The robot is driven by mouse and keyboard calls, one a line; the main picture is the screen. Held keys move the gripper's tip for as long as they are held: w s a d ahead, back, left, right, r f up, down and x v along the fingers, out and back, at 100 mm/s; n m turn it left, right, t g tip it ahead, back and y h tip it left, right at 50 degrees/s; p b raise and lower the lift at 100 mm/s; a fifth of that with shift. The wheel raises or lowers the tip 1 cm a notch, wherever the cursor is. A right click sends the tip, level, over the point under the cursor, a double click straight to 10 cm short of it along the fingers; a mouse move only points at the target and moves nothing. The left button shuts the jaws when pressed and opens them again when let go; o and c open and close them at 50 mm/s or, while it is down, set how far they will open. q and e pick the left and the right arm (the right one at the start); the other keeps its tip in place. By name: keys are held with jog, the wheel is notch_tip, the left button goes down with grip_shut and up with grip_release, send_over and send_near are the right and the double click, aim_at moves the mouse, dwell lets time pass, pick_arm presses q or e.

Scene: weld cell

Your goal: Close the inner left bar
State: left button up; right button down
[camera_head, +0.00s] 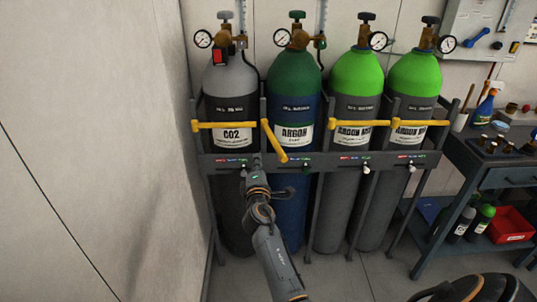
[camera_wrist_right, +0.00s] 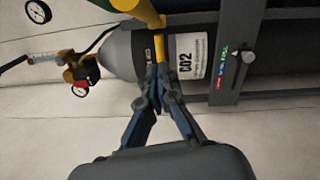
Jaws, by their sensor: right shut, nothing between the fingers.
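The inner left bar (camera_head: 273,141) is yellow. It stands swung out from the rack in front of the dark green ARGON cylinder (camera_head: 291,185), angled down and right in the head view. In the right wrist view part of this bar (camera_wrist_right: 140,10) shows large at the top edge. My right gripper (camera_head: 255,164) is in front of the rack, just left of that bar. In the right wrist view its fingers (camera_wrist_right: 160,82) are shut and empty, in front of the CO2 cylinder's yellow bar (camera_wrist_right: 161,45). My left gripper is not in view.
The CO2 cylinder's bar (camera_head: 222,125) lies across the grey cylinder. Yellow bars (camera_head: 352,123) also cross the two bright green cylinders. The grey rack rail (camera_head: 330,161) runs below them. A workbench (camera_head: 490,178) stands at right, a bare wall at left.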

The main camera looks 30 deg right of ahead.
aim_at(273, 140)
jog(key=d, duration=0.1)
jog(key=d+p, duration=0.1)
jog(key=d, duration=0.1)
jog(key=d+p, duration=0.1)
jog(key=shift+w+d+r, duration=0.1)
jog(key=shift+d+r, duration=0.25)
jog(key=shift+r, duration=0.05)
